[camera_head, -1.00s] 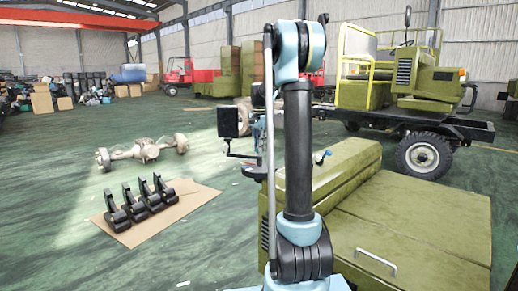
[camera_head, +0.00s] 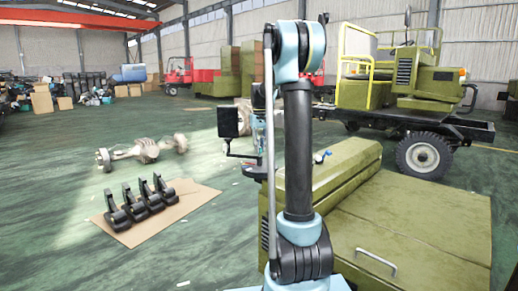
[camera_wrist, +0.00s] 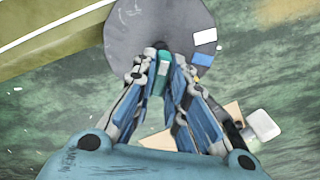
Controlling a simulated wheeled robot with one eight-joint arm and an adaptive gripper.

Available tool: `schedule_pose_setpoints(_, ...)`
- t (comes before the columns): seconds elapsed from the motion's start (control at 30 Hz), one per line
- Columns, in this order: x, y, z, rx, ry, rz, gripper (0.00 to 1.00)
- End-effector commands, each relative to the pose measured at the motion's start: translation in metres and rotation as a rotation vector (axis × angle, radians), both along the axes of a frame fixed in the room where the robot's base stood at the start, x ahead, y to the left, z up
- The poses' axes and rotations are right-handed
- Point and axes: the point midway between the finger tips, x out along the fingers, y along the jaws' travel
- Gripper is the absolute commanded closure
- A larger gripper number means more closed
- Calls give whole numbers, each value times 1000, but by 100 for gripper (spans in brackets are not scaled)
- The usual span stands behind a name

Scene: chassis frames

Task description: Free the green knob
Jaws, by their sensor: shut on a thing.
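In the wrist view a small green-teal piece, which looks like the green knob (camera_wrist: 162,72), sits between my fingertips in front of a grey round disc (camera_wrist: 135,28). My gripper (camera_wrist: 164,58) is shut on it, with a blue-and-grey finger on either side. The fingers hide the knob's sides, and I cannot tell how it joins the disc. A white patch and a blue patch lie on the disc's right side. In the head view my arm hides the knob and most of the gripper.
An olive chassis cover with a handle (camera_head: 376,262) stands at right, close to my arm. Several black brackets (camera_head: 142,202) lie on cardboard at left. An axle (camera_head: 142,151) lies behind them. An olive truck (camera_head: 425,90) stands at back right. Green floor at left is mostly clear.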

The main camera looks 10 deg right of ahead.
Motion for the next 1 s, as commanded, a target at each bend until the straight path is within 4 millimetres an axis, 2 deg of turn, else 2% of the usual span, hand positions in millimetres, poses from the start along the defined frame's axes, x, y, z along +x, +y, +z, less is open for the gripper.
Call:
schedule_pose_setpoints(0.5, 1, 0, 1, 0, -2, 409, 100)
schedule_pose_setpoints(1.0, 1, 0, 1, 0, -2, 541, 100)
